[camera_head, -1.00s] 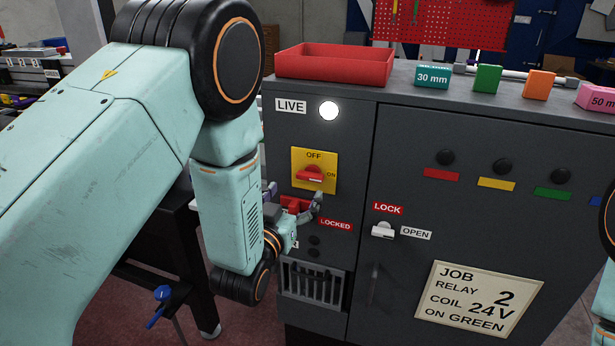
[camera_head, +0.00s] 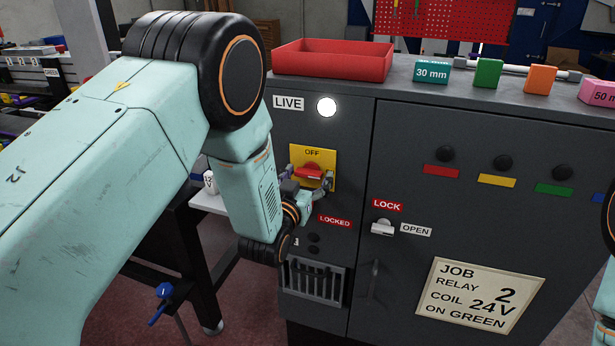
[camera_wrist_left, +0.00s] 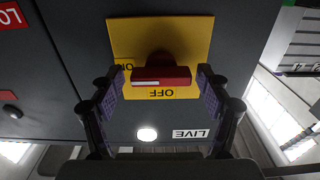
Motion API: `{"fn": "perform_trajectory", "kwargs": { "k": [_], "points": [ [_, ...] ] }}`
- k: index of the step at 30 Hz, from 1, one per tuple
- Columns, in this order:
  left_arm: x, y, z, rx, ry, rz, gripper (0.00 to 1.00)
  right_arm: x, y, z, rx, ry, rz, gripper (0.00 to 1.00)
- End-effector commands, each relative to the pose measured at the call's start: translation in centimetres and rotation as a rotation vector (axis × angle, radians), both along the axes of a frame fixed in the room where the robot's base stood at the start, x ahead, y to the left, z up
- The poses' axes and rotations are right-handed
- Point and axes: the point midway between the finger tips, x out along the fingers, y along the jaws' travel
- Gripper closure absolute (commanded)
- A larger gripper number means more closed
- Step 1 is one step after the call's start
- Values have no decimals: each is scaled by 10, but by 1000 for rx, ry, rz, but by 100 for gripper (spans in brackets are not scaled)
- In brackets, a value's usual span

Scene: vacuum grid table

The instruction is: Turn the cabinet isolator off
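The cabinet isolator is a red handle (camera_head: 308,171) on a yellow plate (camera_head: 325,158) marked OFF at the top, on the grey cabinet's left panel. The handle lies roughly horizontal. In the left wrist view the handle (camera_wrist_left: 160,76) shows a white mark on its left part, towards the ON label. My left gripper (camera_head: 306,181) is at the plate, with one finger on each side of the handle. In the left wrist view its fingers (camera_wrist_left: 161,88) are open, with a gap at each end of the handle. My right gripper is out of view.
A lit white lamp (camera_head: 326,107) sits beside the LIVE label (camera_head: 288,103) above the isolator. A LOCKED label (camera_head: 335,222) is below it. A LOCK/OPEN latch (camera_head: 382,228) is on the door. A red tray (camera_head: 332,62) and coloured blocks stand on top.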

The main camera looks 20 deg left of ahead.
Motion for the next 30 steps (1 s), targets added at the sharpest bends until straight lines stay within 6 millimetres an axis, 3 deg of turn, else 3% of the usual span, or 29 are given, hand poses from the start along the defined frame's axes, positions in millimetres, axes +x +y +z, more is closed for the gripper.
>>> {"fn": "perform_trajectory", "kwargs": {
  "k": [16,30],
  "points": [
    [0,0,1,0,-2,-1,73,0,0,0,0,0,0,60],
    [0,1,1,-87,0,0,73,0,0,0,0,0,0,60]
  ]
}}
